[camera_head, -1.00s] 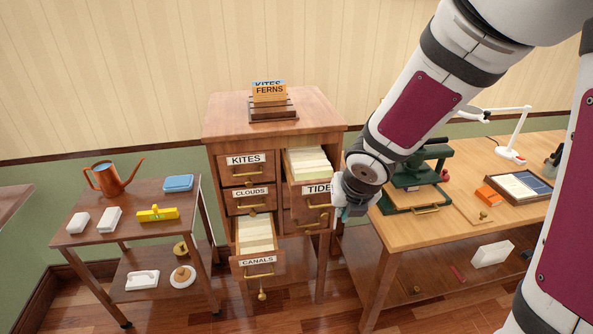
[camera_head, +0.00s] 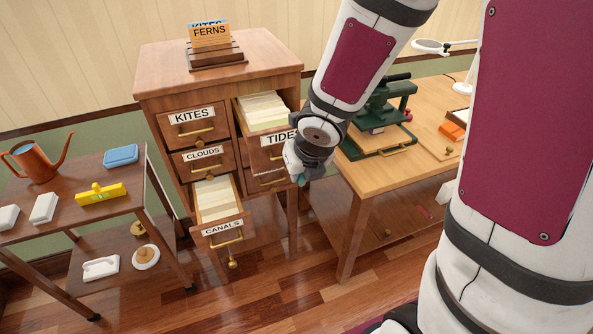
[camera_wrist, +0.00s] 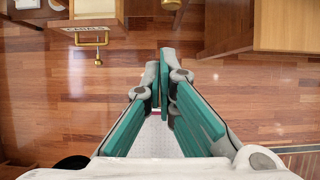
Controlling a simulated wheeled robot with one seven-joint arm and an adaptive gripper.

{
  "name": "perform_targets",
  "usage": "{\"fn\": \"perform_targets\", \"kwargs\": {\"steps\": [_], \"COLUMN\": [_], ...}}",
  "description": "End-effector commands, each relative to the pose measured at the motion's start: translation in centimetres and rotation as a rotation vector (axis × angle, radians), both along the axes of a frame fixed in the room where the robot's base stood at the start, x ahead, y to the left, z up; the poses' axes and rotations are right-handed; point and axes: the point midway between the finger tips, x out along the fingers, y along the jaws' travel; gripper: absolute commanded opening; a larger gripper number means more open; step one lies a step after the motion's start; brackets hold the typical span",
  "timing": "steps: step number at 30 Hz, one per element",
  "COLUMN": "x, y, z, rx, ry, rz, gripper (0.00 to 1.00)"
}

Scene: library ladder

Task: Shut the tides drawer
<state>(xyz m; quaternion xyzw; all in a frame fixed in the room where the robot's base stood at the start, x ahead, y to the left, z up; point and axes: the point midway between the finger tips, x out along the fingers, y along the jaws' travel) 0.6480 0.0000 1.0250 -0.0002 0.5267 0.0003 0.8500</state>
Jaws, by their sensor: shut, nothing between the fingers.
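The tides drawer (camera_head: 263,157) is pulled out at the upper right of the wooden cabinet (camera_head: 222,80), with pale cards (camera_head: 262,109) inside. My gripper (camera_head: 298,178) is in front of or beside this drawer's right end and covers the end of its label. I cannot tell whether it touches the drawer. In the wrist view my gripper's teal fingers (camera_wrist: 165,68) are together with nothing between them. The tides drawer cannot be made out surely in the wrist view.
The canals drawer (camera_head: 224,232) also stands open below left; its front shows in the wrist view (camera_wrist: 92,24). The kites (camera_head: 193,130) and clouds (camera_head: 204,165) drawers are shut. A side table (camera_head: 75,215) stands left, a workbench (camera_head: 375,178) right. Floor (camera_head: 260,290) in front is clear.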

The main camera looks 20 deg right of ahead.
Motion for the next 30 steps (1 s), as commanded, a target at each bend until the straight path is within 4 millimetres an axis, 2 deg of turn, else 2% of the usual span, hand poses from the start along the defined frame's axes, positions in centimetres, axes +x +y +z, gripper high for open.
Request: {"fn": "perform_targets", "kwargs": {"steps": [1, 5, 8, 16, 30], "x": [0.5, 1.1, 2.2, 4.4, 4.8], "y": [0.0, 0.0, 0.0, -0.1, 0.0], "z": [-0.9, -2.2, -1.3, -0.9, -0.9], "rx": [0.000, 0.000, 0.000, 0.000, 0.000], "ry": [0.000, 0.001, 0.001, 0.001, 0.001], "rz": [0.001, 0.000, -0.001, -0.002, -0.001], "gripper": [0.00, 0.00, 0.00, 0.00, 0.00]}}
